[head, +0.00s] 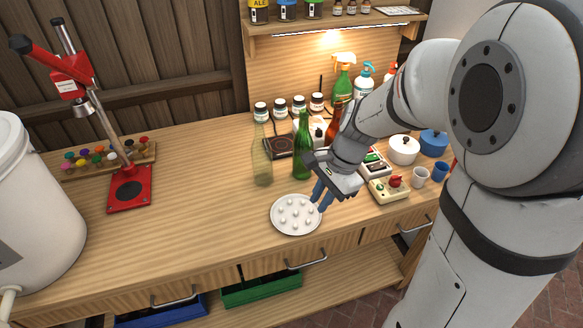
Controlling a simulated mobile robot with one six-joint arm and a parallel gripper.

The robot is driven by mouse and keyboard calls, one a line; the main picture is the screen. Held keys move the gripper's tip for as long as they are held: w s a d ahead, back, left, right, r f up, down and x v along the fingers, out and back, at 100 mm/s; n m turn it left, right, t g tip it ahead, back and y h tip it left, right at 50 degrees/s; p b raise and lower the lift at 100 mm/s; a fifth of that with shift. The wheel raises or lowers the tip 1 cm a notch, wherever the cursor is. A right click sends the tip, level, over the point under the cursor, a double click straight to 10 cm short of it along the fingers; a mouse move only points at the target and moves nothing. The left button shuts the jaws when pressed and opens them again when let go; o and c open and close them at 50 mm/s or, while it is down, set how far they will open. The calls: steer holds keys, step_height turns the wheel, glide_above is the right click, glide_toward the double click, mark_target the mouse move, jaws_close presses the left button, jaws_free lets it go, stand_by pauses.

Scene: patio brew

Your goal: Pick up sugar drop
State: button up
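Several small white sugar drops (296,215) lie spread out on a round white plate (283,229) near the front edge of the wooden bench. My gripper (321,196) reaches down from the right, with its blue fingers at the plate's right rim. The fingers appear close together, and I cannot tell whether a drop is between them. The gripper may hide part of the plate's right side.
Clear (262,160) and green (302,150) glass bottles stand behind the plate. A device with a red knob (395,182) and blue cups (440,171) are at right. A red capper (129,188) stands at left. The bench left of the plate is clear.

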mark_target(297, 224)
steer(key=w+a+f+m, duration=0.1)
steer(key=w+f+m, duration=0.1)
steer(key=f+m, duration=0.1)
steer(key=shift+w+a+g+y, duration=0.3)
steer(key=shift+a, duration=0.1)
steer(key=x, duration=0.8)
steer(key=shift+d, duration=0.1)
jaws_close()
